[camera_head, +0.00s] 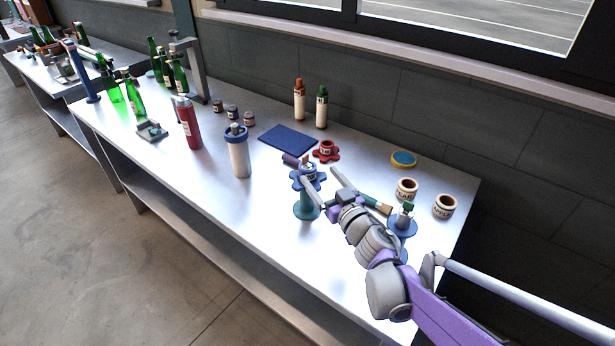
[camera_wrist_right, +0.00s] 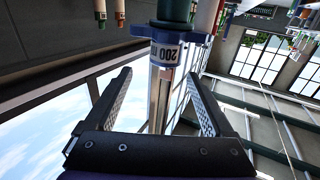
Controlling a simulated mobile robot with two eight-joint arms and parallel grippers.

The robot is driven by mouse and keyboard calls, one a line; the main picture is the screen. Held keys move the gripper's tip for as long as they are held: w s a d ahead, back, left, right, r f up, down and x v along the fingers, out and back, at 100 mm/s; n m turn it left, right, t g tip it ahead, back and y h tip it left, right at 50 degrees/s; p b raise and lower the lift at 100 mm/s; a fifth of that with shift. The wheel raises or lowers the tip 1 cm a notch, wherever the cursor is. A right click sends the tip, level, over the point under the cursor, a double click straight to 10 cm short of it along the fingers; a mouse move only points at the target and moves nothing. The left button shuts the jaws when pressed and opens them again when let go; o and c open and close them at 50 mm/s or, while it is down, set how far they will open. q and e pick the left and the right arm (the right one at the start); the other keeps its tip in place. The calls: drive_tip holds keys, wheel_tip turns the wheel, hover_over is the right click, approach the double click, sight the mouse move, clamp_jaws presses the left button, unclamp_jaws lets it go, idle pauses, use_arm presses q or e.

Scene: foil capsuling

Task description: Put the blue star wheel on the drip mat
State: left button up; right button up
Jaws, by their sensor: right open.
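The blue star wheel (camera_head: 309,180) has a labelled hub and sits on top of a teal stand (camera_head: 307,207). In the right wrist view the wheel (camera_wrist_right: 143,32) appears upside down, with its "200" label facing the camera. The drip mat is a flat dark blue rectangle (camera_head: 288,140) on the table behind the wheel; its top looks bare. My right gripper (camera_head: 318,174) is open at the wheel. In the wrist view its fingers (camera_wrist_right: 160,75) are spread with the hub ahead between them; contact is not visible. My left gripper is not in view.
A red star wheel (camera_head: 327,151) lies just behind the blue one, near the mat. A white blue-topped shaker (camera_head: 238,155) and red bottle (camera_head: 190,125) stand left. Two bottles (camera_head: 300,103) stand behind the mat. Labelled jars (camera_head: 406,189) and a brush (camera_head: 377,204) are right.

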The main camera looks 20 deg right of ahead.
sight(312, 171)
drive_tip(key=w, duration=0.2)
drive_tip(key=w+a, duration=0.1)
drive_tip(key=w, duration=0.1)
drive_tip(key=w+a, duration=0.1)
drive_tip(key=w, duration=0.1)
drive_tip(key=shift+w+f+p, duration=0.2)
drive_tip(key=shift+w+p, duration=0.05)
drive_tip(key=shift+p, duration=0.05)
clamp_jaws()
